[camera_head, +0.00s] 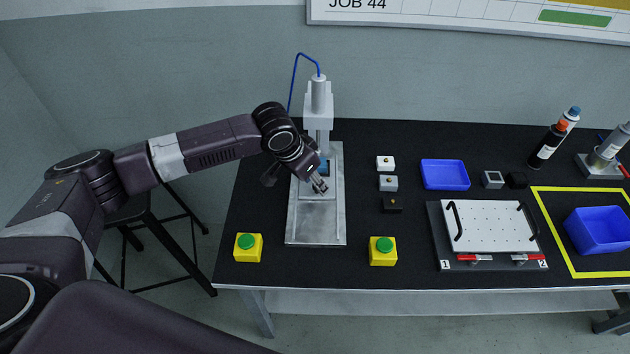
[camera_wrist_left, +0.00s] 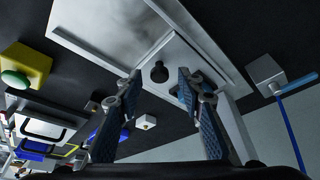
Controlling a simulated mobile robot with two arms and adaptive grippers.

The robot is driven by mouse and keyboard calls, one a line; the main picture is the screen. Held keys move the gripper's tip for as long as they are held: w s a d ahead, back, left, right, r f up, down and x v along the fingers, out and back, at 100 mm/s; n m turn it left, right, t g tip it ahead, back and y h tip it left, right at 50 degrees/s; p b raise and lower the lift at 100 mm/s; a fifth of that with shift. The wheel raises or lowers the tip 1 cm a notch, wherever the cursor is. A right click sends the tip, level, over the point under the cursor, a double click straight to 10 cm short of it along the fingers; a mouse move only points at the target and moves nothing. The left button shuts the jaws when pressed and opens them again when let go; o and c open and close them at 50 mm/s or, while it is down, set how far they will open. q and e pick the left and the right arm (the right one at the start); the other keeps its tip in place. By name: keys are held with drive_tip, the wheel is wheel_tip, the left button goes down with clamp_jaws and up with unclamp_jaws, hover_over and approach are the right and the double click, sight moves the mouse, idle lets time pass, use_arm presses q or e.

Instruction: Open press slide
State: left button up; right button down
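The press stands at the back left of the black table, with a long grey metal base (camera_head: 316,228), an upright cylinder (camera_head: 319,95) and a blue hose. Its slide is a pale plate (camera_head: 309,191) near the column end of the base, partly hidden by my gripper. In the left wrist view a black knob (camera_wrist_left: 159,73) stands on the slide plate (camera_wrist_left: 173,58). My left gripper (camera_head: 318,185) is low over the slide. Its fingers (camera_wrist_left: 158,92) are open, and the knob shows in the gap between them. Contact cannot be told. My right gripper is not in view.
Yellow boxes with green buttons (camera_head: 248,246) (camera_head: 383,250) flank the base's front end. Small blocks (camera_head: 388,183), a blue tray (camera_head: 444,174) and a white perforated plate fixture (camera_head: 488,226) lie to the right. The table in front of the base is clear.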

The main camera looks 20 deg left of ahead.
use_arm(q)
drive_tip(key=shift+w+d+f, duration=0.1)
drive_tip(key=shift+f, duration=0.25)
clamp_jaws()
